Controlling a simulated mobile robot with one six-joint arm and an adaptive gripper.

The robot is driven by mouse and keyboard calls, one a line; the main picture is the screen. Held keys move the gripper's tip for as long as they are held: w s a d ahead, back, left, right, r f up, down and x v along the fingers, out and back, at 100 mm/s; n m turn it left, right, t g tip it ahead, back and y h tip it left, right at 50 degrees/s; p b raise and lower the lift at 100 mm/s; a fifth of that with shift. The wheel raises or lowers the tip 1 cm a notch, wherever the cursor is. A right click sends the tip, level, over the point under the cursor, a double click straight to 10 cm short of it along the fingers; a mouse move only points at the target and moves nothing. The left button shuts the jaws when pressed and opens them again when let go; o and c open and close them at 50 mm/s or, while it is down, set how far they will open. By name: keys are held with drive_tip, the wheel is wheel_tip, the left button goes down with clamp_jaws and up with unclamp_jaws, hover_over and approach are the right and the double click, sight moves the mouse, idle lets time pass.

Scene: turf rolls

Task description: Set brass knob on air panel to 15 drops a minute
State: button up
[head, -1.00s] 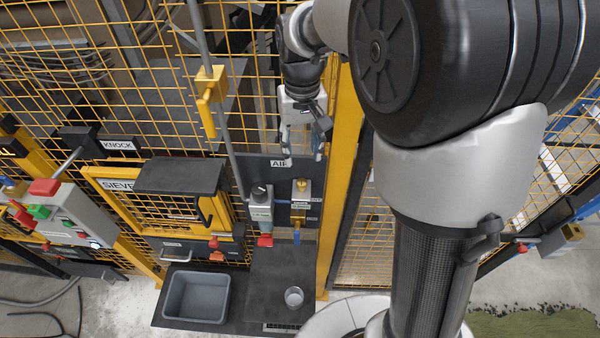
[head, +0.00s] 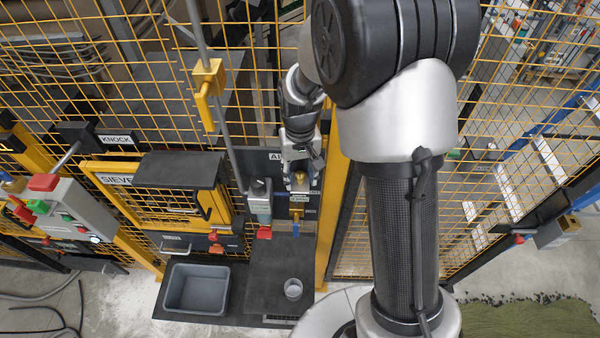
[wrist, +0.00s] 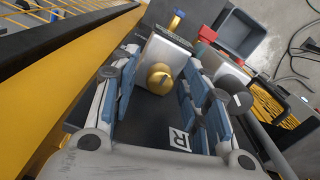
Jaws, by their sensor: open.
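The brass knob (wrist: 160,78) sits on a pale block on the dark air panel (wrist: 153,118). In the wrist view it lies between my open fingers, with gaps on both sides and no visible contact. In the head view, my gripper (head: 300,184) is in front of the air panel, and the knob (head: 299,178) shows between its fingertips. My gripper (wrist: 158,95) is open, with blue pads on each side of the knob. The knob's scale and any drip cannot be read. The air label is partly covered by my gripper in the head view.
Left of the knob stands a grey regulator (head: 259,205) with a red part below. A blue-handled valve (head: 295,227) hangs under the knob. A yellow post (head: 333,195) stands close on the right. A grey bin (head: 196,289) and a clear cup (head: 293,289) are below.

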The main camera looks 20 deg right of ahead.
drive_tip(key=shift+c, duration=0.4)
clamp_jaws()
drive_tip(key=m+b, duration=0.1)
drive_tip(key=m, duration=0.3)
drive_tip(key=shift+m+b, duration=0.8)
drive_tip(key=shift+m, duration=1.8)
